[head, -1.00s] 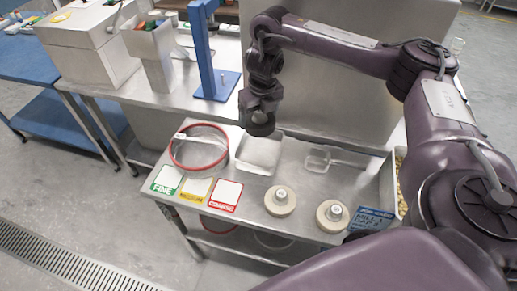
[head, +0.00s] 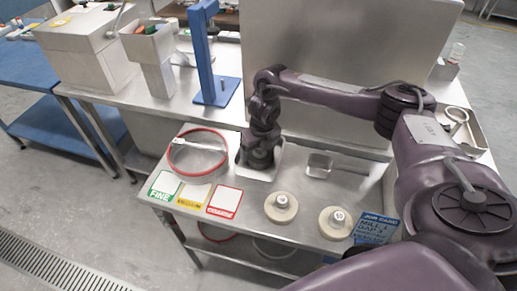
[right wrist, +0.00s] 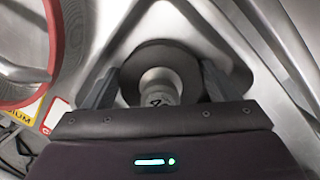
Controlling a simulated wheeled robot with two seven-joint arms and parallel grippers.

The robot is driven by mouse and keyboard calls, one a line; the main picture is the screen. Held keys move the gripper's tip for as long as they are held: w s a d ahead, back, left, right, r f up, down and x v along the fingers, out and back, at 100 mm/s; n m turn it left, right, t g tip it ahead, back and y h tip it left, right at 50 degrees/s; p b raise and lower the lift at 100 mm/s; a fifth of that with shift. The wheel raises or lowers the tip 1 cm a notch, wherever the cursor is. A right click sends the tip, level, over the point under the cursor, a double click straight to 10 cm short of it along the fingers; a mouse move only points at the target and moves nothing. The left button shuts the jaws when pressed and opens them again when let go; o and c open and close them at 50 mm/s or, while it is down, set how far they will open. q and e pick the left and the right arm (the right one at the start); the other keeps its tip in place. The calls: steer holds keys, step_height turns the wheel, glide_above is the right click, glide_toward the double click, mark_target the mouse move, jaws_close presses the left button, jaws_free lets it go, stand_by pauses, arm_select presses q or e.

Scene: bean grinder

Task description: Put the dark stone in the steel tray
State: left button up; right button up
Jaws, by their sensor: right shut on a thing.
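The dark stone (right wrist: 152,58) is a dark grey disc with a pale metal hub; it shows in the right wrist view between the fingers of my right gripper (right wrist: 158,86). The gripper is shut on it. In the head view my right gripper (head: 257,160) points down into the steel tray (head: 280,162), and the wrist hides the stone. The tray's walls surround the stone in the wrist view. I cannot tell whether the stone rests on the tray floor. My left gripper is not in view.
A red-rimmed sieve (head: 197,152) stands just left of the tray. FINE (head: 164,186), MEDIUM and COARSE cards lie in front. Two pale stones (head: 281,207) with metal hubs stand front right, near a small scoop (head: 320,165). A blue post stand (head: 208,60) rises behind.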

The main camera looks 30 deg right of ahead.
steer(key=o, duration=1.1)
steer(key=shift+f, duration=0.1)
steer(key=shift+r, duration=0.3)
steer(key=r, duration=0.2)
steer(key=r+b, duration=0.1)
steer(key=r, duration=0.1)
steer(key=shift+s+r, duration=0.1)
steer(key=shift+s, duration=0.2)
steer(key=r+p, duration=0.1)
steer(key=r, duration=0.1)
steer(key=s+r+p, duration=0.1)
steer(key=r, duration=0.2)
steer(key=r+p, duration=0.1)
steer(key=r, duration=0.1)
steer(key=shift+s+r, duration=0.15)
steer(key=shift+r, duration=0.05)
